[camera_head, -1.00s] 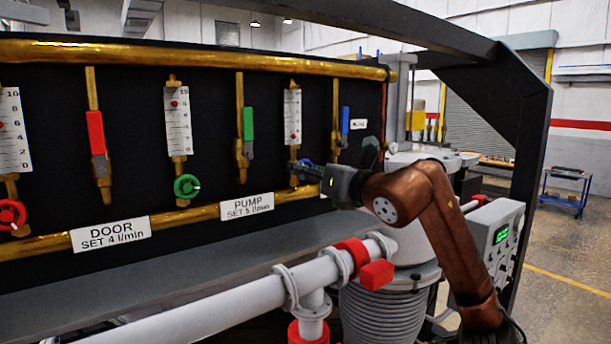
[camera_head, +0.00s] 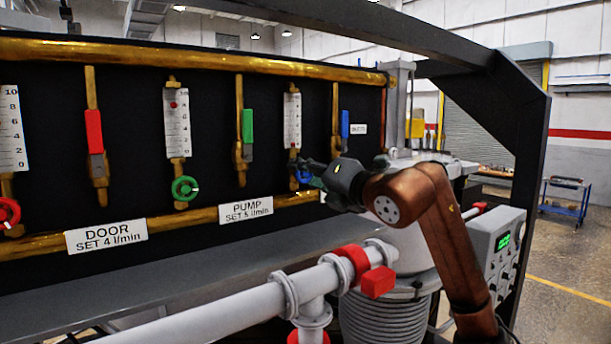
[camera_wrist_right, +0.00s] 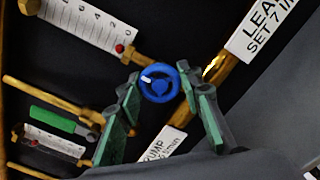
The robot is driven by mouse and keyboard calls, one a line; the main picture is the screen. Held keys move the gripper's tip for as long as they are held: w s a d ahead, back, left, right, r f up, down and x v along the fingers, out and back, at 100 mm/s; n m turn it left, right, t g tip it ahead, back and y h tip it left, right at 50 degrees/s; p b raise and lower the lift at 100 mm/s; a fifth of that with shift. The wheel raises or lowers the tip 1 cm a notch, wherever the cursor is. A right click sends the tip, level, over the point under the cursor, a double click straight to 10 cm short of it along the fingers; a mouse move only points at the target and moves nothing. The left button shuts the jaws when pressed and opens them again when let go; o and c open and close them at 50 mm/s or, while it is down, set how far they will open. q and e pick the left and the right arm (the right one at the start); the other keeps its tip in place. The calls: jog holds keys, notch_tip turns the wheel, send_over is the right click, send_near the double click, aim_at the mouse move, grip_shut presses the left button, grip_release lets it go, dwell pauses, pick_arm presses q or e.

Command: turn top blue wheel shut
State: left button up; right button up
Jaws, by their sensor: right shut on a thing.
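The blue wheel (camera_head: 304,176) sits low on the third gauge (camera_head: 292,120), partly hidden by my right gripper (camera_head: 310,172). In the right wrist view the wheel (camera_wrist_right: 160,83) faces me, with a white mark at its upper left. My right gripper (camera_wrist_right: 160,84) has its green-padded fingers on either side of the wheel and is shut on its rim. The gauge's red float (camera_wrist_right: 119,48) is at the wheel end of the scale. My left gripper is not in view.
A green wheel (camera_head: 185,188) and a red wheel (camera_head: 9,212) sit on other gauges to the left. A green-handled valve (camera_head: 247,126) and a blue-handled valve (camera_head: 345,122) flank the third gauge. A white pipe (camera_head: 235,308) with red fittings runs below the panel.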

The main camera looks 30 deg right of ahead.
dwell(0.3)
jog(key=o, duration=1.2)
jog(key=shift+s, duration=0.15)
jog(key=s+d, duration=0.1)
jog(key=s, duration=1)
jog(key=shift+s, duration=0.35)
